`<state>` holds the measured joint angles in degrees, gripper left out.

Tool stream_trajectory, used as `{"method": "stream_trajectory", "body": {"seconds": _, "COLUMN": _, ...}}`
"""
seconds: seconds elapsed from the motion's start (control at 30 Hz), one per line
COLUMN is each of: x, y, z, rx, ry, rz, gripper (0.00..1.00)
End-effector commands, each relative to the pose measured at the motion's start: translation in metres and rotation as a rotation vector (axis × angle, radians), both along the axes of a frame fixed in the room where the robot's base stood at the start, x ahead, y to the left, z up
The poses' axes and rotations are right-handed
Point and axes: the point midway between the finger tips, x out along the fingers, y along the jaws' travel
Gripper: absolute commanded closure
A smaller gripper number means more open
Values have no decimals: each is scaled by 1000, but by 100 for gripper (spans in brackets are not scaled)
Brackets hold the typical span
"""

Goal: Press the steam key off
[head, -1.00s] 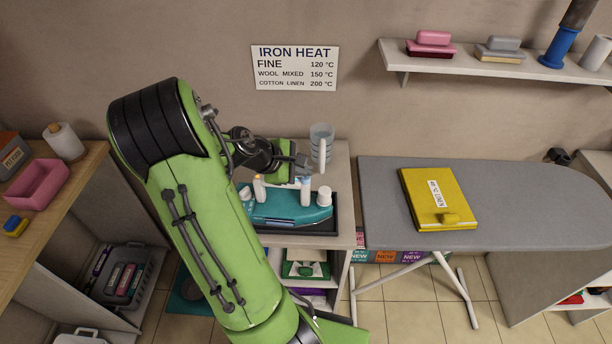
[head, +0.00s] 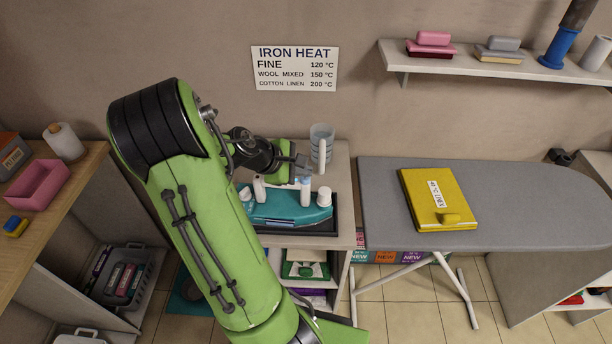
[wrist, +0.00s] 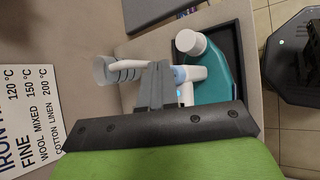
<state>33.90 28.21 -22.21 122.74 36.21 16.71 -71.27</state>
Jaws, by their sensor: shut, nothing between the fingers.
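A teal appliance (head: 290,208) with white knobs and upright white pieces stands in a black tray on a small cabinet. It also shows in the wrist view (wrist: 212,88). One upright white piece (head: 305,192) has a light blue top; another (head: 259,190) stands left of it. A white round knob (head: 324,196) sits at the right end. I cannot tell for certain which part is the steam key. My gripper (head: 303,165) is shut and empty, above the back of the appliance. In the wrist view its fingers (wrist: 157,68) hide part of the appliance.
A clear jug with a white handle (head: 321,145) stands close behind my gripper. An ironing board (head: 380,200) with a yellow book (head: 435,190) is to the right. A heat sign (head: 295,68) hangs on the wall. A wooden shelf (head: 85,170) is at the left.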

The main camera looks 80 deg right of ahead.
Motion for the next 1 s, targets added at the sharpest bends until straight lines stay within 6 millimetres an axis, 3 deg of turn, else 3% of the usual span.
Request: {"method": "stream_trajectory", "body": {"seconds": 1.0, "x": 0, "y": 0, "z": -11, "rx": 0, "ry": 1, "rz": 1, "gripper": 100}}
